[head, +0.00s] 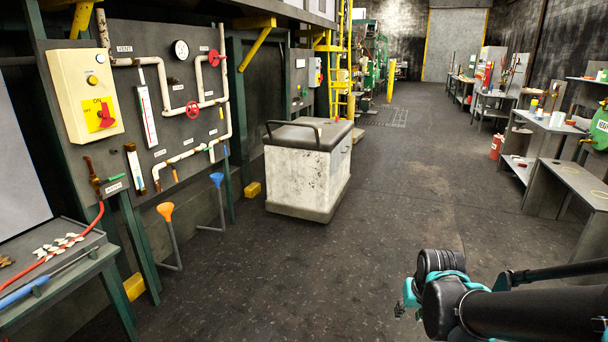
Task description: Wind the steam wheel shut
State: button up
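Two red handwheels sit on the white pipes of the grey panel at the left. One red wheel (193,109) is at mid-height; the other red wheel (214,58) is higher and to the right. Small labels are near them, but I cannot read which one says steam. My gripper (404,301), with teal parts, is at the lower right, well away from the panel and touching nothing visible. Its fingers are too small and turned to tell whether they are open or shut.
A worn white cart (308,175) with a dark top stands right of the panel. Orange (166,211) and blue (217,179) handled levers rise from the floor before it. A bench (60,280) fills the lower left. The middle floor is clear; workbenches line the right.

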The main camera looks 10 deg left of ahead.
aim_at(193, 109)
jog(key=i+j+u, duration=0.1)
jog(key=i+u, duration=0.2)
jog(key=u, duration=0.15)
jog(key=i+u, duration=0.4)
jog(key=i+l+u, duration=0.1)
jog(key=u, duration=0.35)
jog(key=i+u, duration=0.25)
jog(key=i, duration=0.15)
jog(key=i+u, duration=0.25)
jog(key=i, duration=0.15)
jog(key=i+j+z, duration=0.1)
jog(key=i+z, duration=0.3)
jog(key=i+j+z, duration=0.35)
jog(key=i+l, duration=0.1)
